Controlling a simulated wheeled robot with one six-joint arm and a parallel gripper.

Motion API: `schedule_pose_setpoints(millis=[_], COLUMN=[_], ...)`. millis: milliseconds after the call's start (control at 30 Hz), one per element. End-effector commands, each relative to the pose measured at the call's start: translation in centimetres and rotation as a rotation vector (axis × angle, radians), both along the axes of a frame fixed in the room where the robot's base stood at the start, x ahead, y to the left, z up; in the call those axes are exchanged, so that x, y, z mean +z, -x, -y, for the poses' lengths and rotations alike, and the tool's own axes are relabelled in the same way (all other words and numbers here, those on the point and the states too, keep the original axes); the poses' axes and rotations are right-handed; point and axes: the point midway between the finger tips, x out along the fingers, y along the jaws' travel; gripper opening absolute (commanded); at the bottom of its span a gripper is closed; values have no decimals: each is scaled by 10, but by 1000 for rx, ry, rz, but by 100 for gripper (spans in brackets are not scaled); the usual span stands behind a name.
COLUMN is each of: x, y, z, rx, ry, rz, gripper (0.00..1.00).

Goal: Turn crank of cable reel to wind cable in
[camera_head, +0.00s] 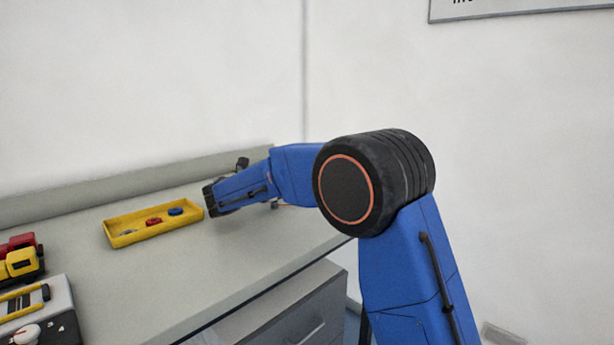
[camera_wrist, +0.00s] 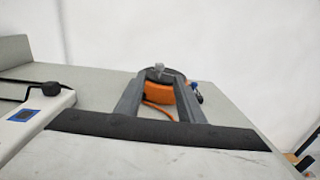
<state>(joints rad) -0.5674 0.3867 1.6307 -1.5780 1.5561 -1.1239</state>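The cable reel (camera_wrist: 160,93) shows in the wrist view as an orange body with a dark round top on the grey bench. A small pale grey knob (camera_wrist: 159,67) stands on that top; I cannot tell whether it is the crank handle. Orange cable (camera_wrist: 158,112) runs out on the near side. A small blue-and-dark part (camera_wrist: 196,89) sits at the reel's right. My gripper (camera_wrist: 160,77) has its two grey fingers apart, with the reel showing between them; contact cannot be told. In the head view my blue arm mostly hides the reel.
A yellow tray (camera_head: 125,237) with red and blue pieces lies left of my arm on the bench (camera_head: 210,265). A red and yellow toy vehicle (camera_head: 22,258) and a grey control box (camera_head: 62,318) are at the left. A pale box (camera_wrist: 28,125) is left in the wrist view.

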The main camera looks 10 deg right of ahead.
Motion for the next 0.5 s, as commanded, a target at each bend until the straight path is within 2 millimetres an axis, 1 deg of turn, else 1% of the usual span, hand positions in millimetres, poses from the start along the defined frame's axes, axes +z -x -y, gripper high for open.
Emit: schedule_pose_setpoints(millis=[33,200,333,500], x=[0,0,0,0], y=[6,22,31,36], z=[-10,-34,-47,-55], rx=[4,3,2,0], ry=[0,-1,0,0], rz=[0,-1,0,0], gripper=[35,35,35,35])
